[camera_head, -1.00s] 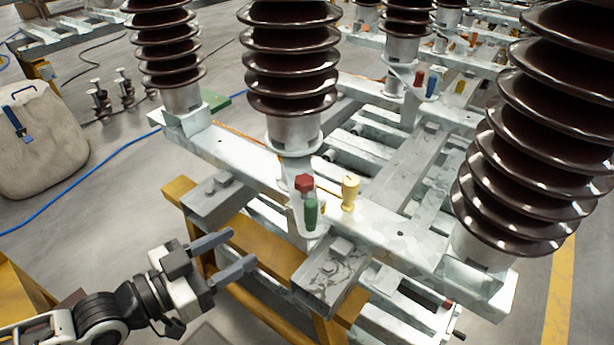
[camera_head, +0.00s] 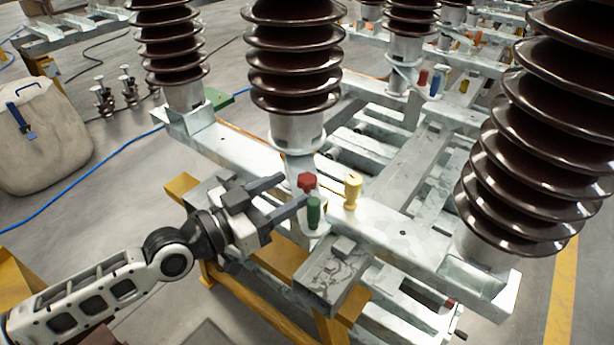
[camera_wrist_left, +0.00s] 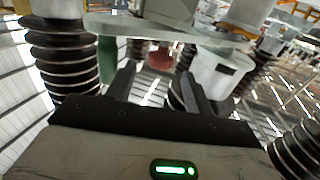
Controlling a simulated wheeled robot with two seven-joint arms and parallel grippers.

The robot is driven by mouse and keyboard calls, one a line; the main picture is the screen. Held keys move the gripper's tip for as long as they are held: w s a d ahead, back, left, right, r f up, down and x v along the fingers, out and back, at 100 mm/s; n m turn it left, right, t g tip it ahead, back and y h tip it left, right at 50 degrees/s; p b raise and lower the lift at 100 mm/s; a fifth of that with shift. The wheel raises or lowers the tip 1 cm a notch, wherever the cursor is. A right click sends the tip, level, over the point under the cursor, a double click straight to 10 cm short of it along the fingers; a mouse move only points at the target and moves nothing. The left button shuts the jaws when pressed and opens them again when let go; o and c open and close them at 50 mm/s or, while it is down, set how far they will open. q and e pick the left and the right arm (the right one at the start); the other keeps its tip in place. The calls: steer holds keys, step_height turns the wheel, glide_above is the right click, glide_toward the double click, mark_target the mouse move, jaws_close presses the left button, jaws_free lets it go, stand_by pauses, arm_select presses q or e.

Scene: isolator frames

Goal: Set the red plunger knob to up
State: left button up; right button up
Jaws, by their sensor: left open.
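The red plunger knob (camera_head: 307,181) stands on the pale bracket below the middle insulator, beside a green knob (camera_head: 314,211) and a yellow knob (camera_head: 352,190). My left gripper (camera_head: 294,189) is open, its two dark fingers pointing at the red knob from the left. The fingertips are close to the knob; I cannot tell whether they touch it. In the left wrist view the red knob (camera_wrist_left: 160,58) shows beyond and between the two fingers (camera_wrist_left: 160,84), with the green knob (camera_wrist_left: 107,58) to the left. My right gripper is not in view.
Large brown ribbed insulators (camera_head: 294,60) rise behind the knobs, and another (camera_head: 540,130) stands at the right. A galvanised steel frame (camera_head: 400,230) on a yellow stand (camera_head: 260,305) lies below. The floor at left is partly clear, with a blue cable (camera_head: 90,180).

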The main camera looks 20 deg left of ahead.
mark_target(299, 183)
arm_select(q)
steer(key=x, duration=0.4)
steer(key=shift+w, duration=0.1)
steer(key=shift+w+d+p, duration=0.3)
steer(key=shift+w+d, duration=0.1)
steer(key=shift+w, duration=0.05)
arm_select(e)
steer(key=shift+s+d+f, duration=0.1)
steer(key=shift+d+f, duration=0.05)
